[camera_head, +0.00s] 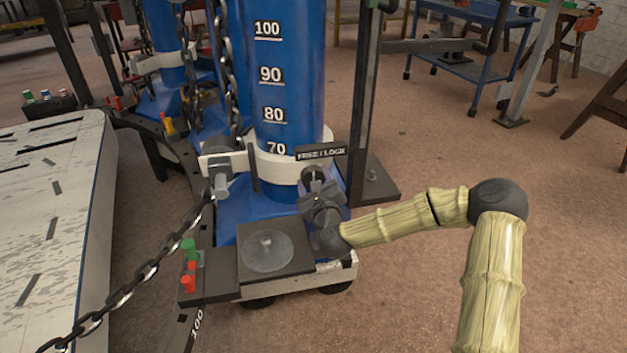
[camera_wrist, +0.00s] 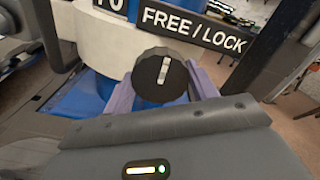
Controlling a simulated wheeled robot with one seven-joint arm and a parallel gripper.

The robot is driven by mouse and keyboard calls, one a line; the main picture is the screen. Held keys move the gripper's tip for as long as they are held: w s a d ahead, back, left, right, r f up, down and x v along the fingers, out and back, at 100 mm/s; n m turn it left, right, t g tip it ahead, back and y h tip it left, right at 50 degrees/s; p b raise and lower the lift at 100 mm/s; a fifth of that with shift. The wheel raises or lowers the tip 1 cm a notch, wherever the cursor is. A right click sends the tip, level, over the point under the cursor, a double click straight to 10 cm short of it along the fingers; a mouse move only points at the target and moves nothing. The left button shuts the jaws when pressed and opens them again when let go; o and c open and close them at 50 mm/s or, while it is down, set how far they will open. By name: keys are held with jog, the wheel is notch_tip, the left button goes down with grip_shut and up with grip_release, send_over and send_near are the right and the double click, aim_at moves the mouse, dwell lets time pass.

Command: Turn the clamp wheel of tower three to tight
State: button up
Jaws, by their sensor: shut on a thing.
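A blue tower (camera_head: 290,60) with a scale from 70 up to 100 stands in the middle of the head view, with a white collar (camera_head: 277,168) around its lower part. On the collar, under a FREE / LOCK sign (camera_head: 320,153), is a dark round clamp wheel (camera_wrist: 147,80). Its white mark points up, leaning slightly right, in the wrist view. My gripper (camera_wrist: 161,82) is shut on the wheel, one purple finger on each side of it. In the head view my gripper (camera_head: 318,192) hides much of the wheel. I cannot read the tower's number.
A chain (camera_head: 150,268) runs from a hook (camera_head: 218,180) on the collar to the lower left. A plate with a grey disc (camera_head: 268,250) lies below my gripper. A pale slab (camera_head: 45,230) fills the left. Open floor (camera_head: 430,130) lies to the right.

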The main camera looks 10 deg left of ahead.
jog(key=shift+f, duration=0.1)
dwell(0.4)
jog(key=o, duration=1)
jog(key=p+v, duration=0.1)
jog(key=v, duration=0.4)
jog(key=p+v, duration=0.2)
jog(key=v, duration=0.2)
jog(key=p+v, duration=0.2)
jog(key=v, duration=0.3)
jog(key=shift+s+d+r, duration=0.3)
jog(key=shift+r, duration=0.05)
jog(key=p, duration=0.4)
jog(key=shift+s+d+m, duration=0.15)
jog(key=shift+m, duration=0.15)
jog(key=shift+s+p, duration=0.25)
jog(key=shift+p, duration=0.7)
jog(key=s+p, duration=0.1)
jog(key=p, duration=0.1)
jog(key=s+p, duration=0.1)
jog(key=p, duration=0.1)
jog(key=shift+d+f+p, duration=0.2)
jog(key=shift+p, duration=0.15)
